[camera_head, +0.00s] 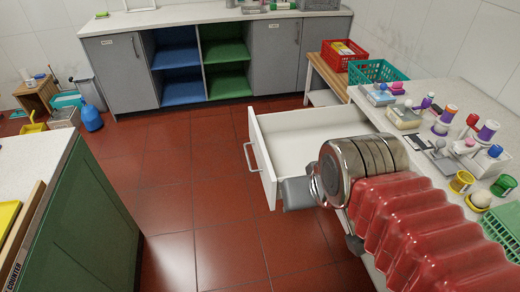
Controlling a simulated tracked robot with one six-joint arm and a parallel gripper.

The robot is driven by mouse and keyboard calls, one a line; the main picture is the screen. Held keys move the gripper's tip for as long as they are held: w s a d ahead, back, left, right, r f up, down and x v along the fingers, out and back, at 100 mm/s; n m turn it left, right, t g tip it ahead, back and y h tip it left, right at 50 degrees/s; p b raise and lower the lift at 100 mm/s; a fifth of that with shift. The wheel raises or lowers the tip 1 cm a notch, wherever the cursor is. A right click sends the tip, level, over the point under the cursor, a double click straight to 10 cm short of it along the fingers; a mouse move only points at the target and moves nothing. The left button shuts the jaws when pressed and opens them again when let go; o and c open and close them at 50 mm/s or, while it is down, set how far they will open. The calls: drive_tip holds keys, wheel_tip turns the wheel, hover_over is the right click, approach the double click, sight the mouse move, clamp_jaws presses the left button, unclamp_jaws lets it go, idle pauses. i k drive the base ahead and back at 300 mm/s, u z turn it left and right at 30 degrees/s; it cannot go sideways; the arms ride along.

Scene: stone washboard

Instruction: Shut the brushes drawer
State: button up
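A white drawer (262,160) stands pulled out from the counter (428,93) on the right. Its front faces left and carries a metal bar handle (248,157). The part of its inside that shows is bare; no label can be read. My arm, with a red ribbed sleeve and a metal wrist, reaches over the counter from the lower right and hides the drawer's near side. The grey end of my gripper (298,193) is at the drawer's near front corner. I cannot tell whether it touches. Its fingers do not show clearly.
Bottles, stamps and small pots crowd the right counter beside my arm. A red basket (342,54) and a green basket (378,71) stand behind the drawer. A green cabinet (88,220) is at left. The red tiled floor (195,190) left of the drawer is clear.

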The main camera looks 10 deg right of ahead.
sight(284, 144)
drive_tip(key=i, duration=0.75)
drive_tip(key=u, duration=3.15)
drive_tip(key=k, duration=0.25)
drive_tip(key=u, duration=0.05)
